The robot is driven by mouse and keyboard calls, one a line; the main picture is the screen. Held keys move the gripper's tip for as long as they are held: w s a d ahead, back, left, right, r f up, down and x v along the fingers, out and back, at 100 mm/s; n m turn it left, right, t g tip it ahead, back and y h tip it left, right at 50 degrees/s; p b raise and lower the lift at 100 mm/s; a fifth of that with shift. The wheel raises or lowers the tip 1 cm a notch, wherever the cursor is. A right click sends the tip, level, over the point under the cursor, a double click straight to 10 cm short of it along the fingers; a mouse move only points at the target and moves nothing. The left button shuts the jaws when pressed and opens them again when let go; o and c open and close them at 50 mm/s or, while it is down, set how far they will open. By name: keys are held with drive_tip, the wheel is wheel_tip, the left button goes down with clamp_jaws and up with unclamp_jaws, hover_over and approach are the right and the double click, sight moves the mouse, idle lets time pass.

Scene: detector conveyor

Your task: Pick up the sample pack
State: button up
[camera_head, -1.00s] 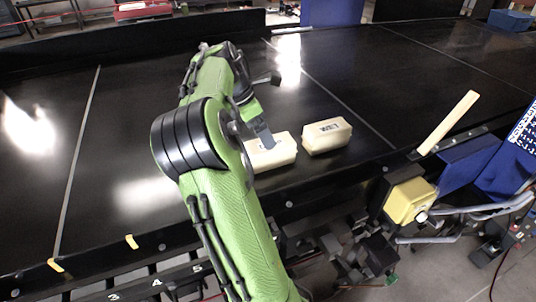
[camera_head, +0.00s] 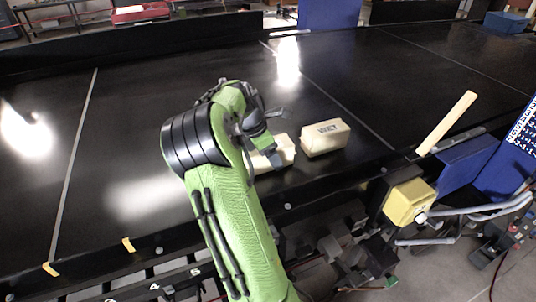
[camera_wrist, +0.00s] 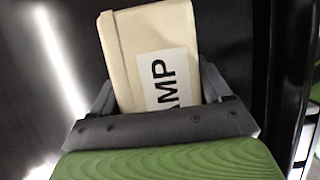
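The sample pack is a cream block (camera_head: 286,148) on the black conveyor, partly hidden behind my gripper (camera_head: 275,160) in the head view. In the wrist view the pack (camera_wrist: 150,50) has a white label with the letters "AMP" showing; the rest of the label is hidden. My gripper (camera_wrist: 158,92) is open around the pack, with one grey finger on each side. The left finger looks slightly apart from the pack; I cannot tell whether the right one touches. The pack appears to rest on the belt.
A second cream pack (camera_head: 325,138) with dark lettering lies close by on the right. The belt (camera_head: 130,130) is clear on the left.

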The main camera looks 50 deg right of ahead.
drive_tip(key=c, duration=0.9)
wheel_tip(320, 180, up, 10)
drive_tip(key=shift+r+p, duration=0.1)
drive_tip(key=shift+p, duration=0.45)
